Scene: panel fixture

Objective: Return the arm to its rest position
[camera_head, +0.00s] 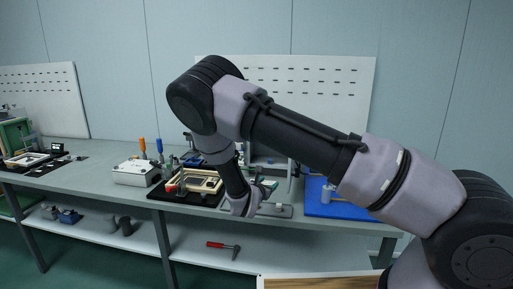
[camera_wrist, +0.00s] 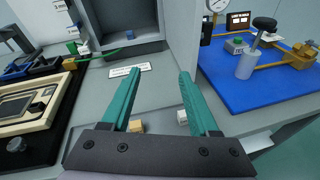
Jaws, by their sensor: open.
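My arm reaches from the right across the head view, bent at the elbow, with its end over the front part of the workbench (camera_head: 110,180). My gripper (camera_head: 265,192) is partly seen there. In the wrist view its two green fingers (camera_wrist: 159,74) stand well apart, with nothing between them but bench surface. A small tan block (camera_wrist: 137,127) and a small white block (camera_wrist: 182,117) lie near the finger bases. A white label strip (camera_wrist: 130,69) lies beyond the fingers.
A blue mat (camera_wrist: 240,95) with a grey cylinder (camera_wrist: 246,65) lies to the right. A grey open box (camera_wrist: 125,25) stands ahead. A framed panel (camera_wrist: 30,105) is at left.

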